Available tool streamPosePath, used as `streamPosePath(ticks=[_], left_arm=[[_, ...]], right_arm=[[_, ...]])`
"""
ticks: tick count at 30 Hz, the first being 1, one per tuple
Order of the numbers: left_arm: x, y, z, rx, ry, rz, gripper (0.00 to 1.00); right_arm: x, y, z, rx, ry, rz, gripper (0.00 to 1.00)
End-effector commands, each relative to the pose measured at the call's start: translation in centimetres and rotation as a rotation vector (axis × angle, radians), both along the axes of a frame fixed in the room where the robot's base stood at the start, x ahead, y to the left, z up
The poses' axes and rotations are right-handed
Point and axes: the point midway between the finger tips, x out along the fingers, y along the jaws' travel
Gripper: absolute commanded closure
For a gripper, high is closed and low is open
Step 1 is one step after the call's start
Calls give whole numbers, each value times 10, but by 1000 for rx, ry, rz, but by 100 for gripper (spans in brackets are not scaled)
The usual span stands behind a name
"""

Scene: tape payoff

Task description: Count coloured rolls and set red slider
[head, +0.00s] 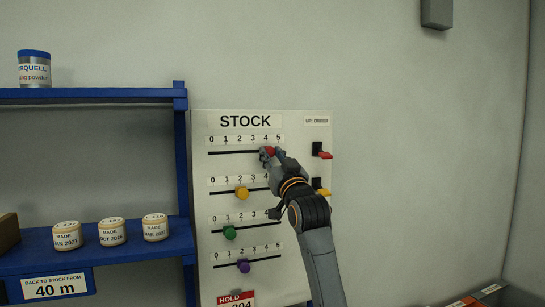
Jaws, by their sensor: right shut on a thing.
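A white STOCK panel (319,205) on the wall carries several horizontal slider tracks marked 0 to 5. The red slider knob (270,151) is on the top track, close to the 4. My right gripper (267,154) is shut on the red knob and hides part of it. The yellow knob (242,193) is near 2, the green knob (229,232) near 1 and the purple knob (244,266) near 2. Three cream rolls (67,236) (112,232) (155,227) with date labels stand on a blue shelf at left. My left gripper is not in view.
A red lever (325,155) and a yellow lever (323,193) are on the panel's right side; my arm hides the area below. The blue shelf (183,180) stands left of the panel, with a blue-lidded tin (34,70) on top. Bare wall lies to the right.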

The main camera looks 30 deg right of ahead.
Motion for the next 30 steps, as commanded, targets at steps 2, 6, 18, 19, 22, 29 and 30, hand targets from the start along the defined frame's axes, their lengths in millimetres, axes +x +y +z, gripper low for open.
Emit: streamPosePath(ticks=[2, 6, 18, 19, 22, 29, 30], left_arm=[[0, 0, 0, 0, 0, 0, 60], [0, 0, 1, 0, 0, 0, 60], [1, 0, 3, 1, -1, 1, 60], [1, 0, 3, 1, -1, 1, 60], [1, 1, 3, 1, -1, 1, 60], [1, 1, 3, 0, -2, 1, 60], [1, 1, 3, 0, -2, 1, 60]], right_arm=[[0, 0, 0, 0, 0, 0, 100], [2, 6, 0, 1, 0, 1, 100], [23, 94, -1, 3, 0, 6, 100], [24, 98, -1, 3, 0, 4, 100], [25, 104, 0, 2, 1, 2, 100], [25, 105, 0, -1, 0, -1, 100], [25, 105, 0, -1, 0, -1, 100]])
